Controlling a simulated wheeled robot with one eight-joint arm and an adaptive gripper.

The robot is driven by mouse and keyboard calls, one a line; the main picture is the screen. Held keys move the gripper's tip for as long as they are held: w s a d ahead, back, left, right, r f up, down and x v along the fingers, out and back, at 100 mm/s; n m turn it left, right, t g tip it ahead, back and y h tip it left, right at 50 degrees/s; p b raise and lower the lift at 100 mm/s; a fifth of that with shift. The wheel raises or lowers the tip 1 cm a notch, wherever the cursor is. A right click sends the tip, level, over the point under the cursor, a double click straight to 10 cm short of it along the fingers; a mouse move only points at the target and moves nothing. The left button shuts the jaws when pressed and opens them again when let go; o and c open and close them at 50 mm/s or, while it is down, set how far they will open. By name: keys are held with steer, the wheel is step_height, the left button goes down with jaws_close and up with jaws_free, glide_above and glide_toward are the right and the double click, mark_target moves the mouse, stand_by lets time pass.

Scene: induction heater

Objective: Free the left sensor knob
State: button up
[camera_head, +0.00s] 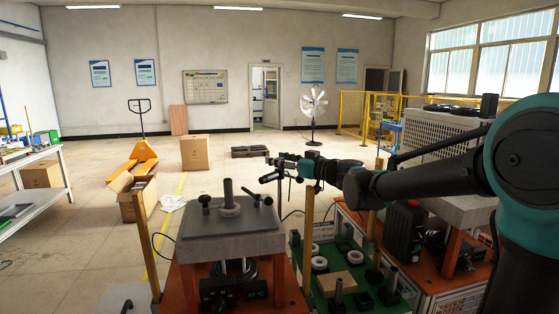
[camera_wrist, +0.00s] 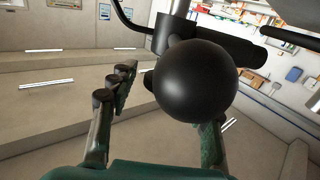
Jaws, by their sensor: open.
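The heater's grey top block (camera_head: 230,222) stands in front of me in the head view, with a dark upright post and ring (camera_head: 229,204) at its middle. A small dark knob (camera_head: 205,203) stands at the block's left and another dark part (camera_head: 266,200) at its right. My gripper (camera_head: 276,161) is above and beyond the block's right side. In the wrist view a large black ball (camera_wrist: 195,80) lies in front of my open gripper (camera_wrist: 160,105) and hides part of the right finger. I cannot tell which knob this ball is, or whether a finger touches it.
A green tray (camera_head: 325,300) with rings, a tan box and dark parts lies right of the heater. An orange bench with a black case (camera_head: 404,228) stands further right, below my arm. Open floor with cardboard boxes (camera_head: 194,152) and an orange pallet jack (camera_head: 142,152) lies behind.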

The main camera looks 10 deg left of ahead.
steer(key=shift+c, duration=0.4)
jaws_close()
steer(key=n+g+y, duration=0.1)
steer(key=n+g, duration=0.1)
steer(key=g, duration=0.1)
steer(key=shift+w, duration=0.1)
steer(key=shift+n+g+y, duration=0.4)
steer(key=shift+n+g, duration=1.5)
steer(key=shift+g, duration=1)
steer(key=shift+o, duration=0.4)
jaws_free()
